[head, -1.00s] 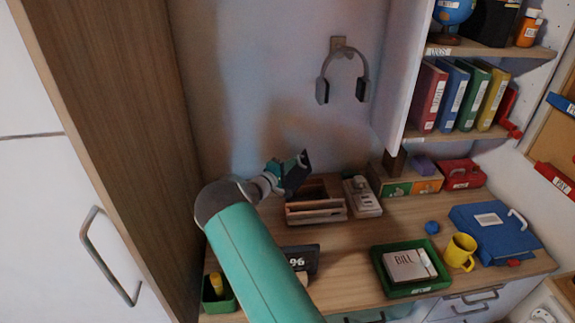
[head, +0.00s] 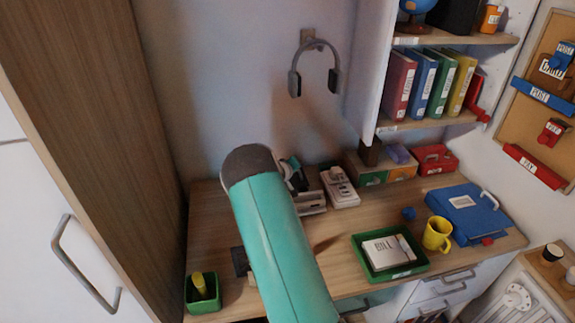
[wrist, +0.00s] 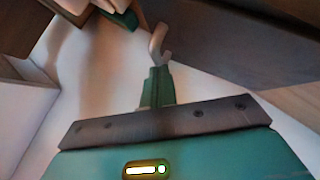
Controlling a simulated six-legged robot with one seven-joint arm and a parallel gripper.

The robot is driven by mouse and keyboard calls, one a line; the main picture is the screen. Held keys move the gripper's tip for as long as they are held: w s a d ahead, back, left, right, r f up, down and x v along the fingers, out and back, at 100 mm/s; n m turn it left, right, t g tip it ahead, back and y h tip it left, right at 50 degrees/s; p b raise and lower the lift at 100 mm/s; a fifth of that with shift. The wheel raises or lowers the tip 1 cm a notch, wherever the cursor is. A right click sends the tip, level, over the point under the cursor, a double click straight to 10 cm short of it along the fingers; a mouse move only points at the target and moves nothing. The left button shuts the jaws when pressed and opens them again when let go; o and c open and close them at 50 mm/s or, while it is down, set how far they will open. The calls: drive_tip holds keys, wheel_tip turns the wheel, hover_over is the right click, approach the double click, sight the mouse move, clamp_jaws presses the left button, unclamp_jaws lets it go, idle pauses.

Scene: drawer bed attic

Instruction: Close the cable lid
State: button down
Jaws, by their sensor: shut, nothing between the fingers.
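The wooden cable box (head: 313,203) stands on the desk by the wall, mostly hidden in the head view behind my teal arm. Its lid cannot be made out there. My gripper is at the box's back left, largely covered by my arm. In the wrist view my gripper (wrist: 156,72) shows shut fingers with nothing between them. A dark brown board (wrist: 225,40) fills the upper right of that view, close to the fingers; I cannot tell whether it is the lid. A pale curved piece shows just beyond the fingertips, and contact is unclear.
A white power strip (head: 340,187) lies right of the box. Grey headphones (head: 314,62) hang above. A tall wooden panel (head: 110,110) bounds the left.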

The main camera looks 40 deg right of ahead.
sight(298, 179)
drive_tip(key=shift+s+d+f+m+y, duration=0.2)
drive_tip(key=shift+d+f+m+y, duration=0.15)
drive_tip(key=shift+f, duration=0.35)
drive_tip(key=shift+s+d+f, duration=0.15)
drive_tip(key=shift+d+f, duration=0.15)
drive_tip(key=shift+f, duration=0.35)
drive_tip(key=a+r, duration=0.1)
drive_tip(key=r, duration=0.1)
drive_tip(key=w+a+r, duration=0.1)
drive_tip(key=shift+w+r, duration=0.1)
drive_tip(key=shift+r, duration=0.25)
drive_tip(key=v, duration=1)
drive_tip(key=shift+d, duration=0.25)
drive_tip(key=shift+r, duration=0.1)
